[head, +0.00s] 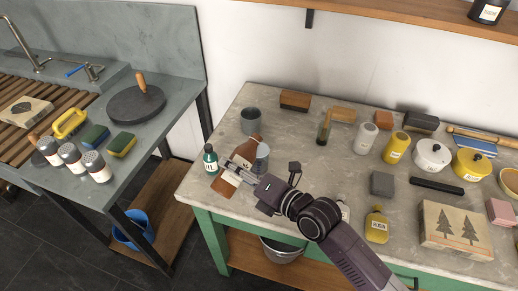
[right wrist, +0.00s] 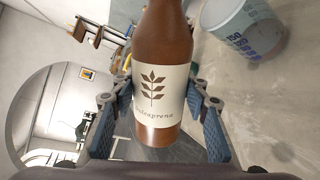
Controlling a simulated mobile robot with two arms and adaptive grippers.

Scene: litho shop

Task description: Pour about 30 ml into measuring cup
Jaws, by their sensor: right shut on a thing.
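My right gripper (head: 240,171) is shut on a brown bottle (head: 246,149) with a cream label. In the right wrist view the bottle (right wrist: 158,95) sits between both finger pads, and its label shows a dark plant drawing. In the head view the bottle looks tilted, with the gripper across it. A clear measuring cup (head: 262,157) stands on the table just right of the bottle. In the right wrist view the cup (right wrist: 243,28) has blue markings and appears apart from the bottle. The bottle's mouth and the cup's contents cannot be made out. My left gripper is not in view.
A green bottle (head: 210,158) stands left of the held bottle, near the table's left edge. A grey cup (head: 251,121) stands behind. A dark-necked brush (head: 324,131), a white bottle (head: 366,138) and a yellow bottle (head: 377,226) stand further right. The table middle is fairly clear.

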